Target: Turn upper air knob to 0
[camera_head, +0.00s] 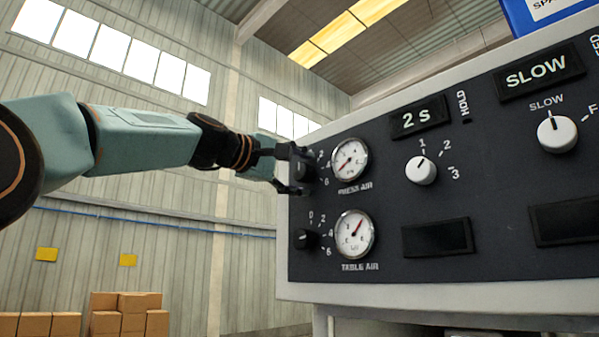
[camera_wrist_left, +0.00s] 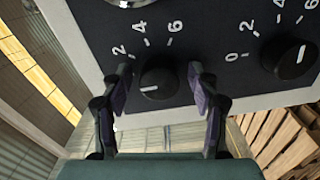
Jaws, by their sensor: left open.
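The upper air knob (camera_wrist_left: 158,83) is black and round, beside the PRESS AIR gauge (camera_head: 349,160). Its white mark points left in the left wrist view. The 2, 4 and 6 of its scale show there; its 0 is not visible. My left gripper (camera_wrist_left: 160,88) is open, with one finger on each side of this knob and small gaps visible. In the head view, my left gripper (camera_head: 292,171) covers most of the knob at the panel's left edge. The PRESS AIR needle points lower left. My right gripper is not in view.
The lower knob (camera_head: 305,238) sits beside the TABLE AIR gauge (camera_head: 354,234), close below. Cardboard boxes (camera_head: 128,315) stand far back.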

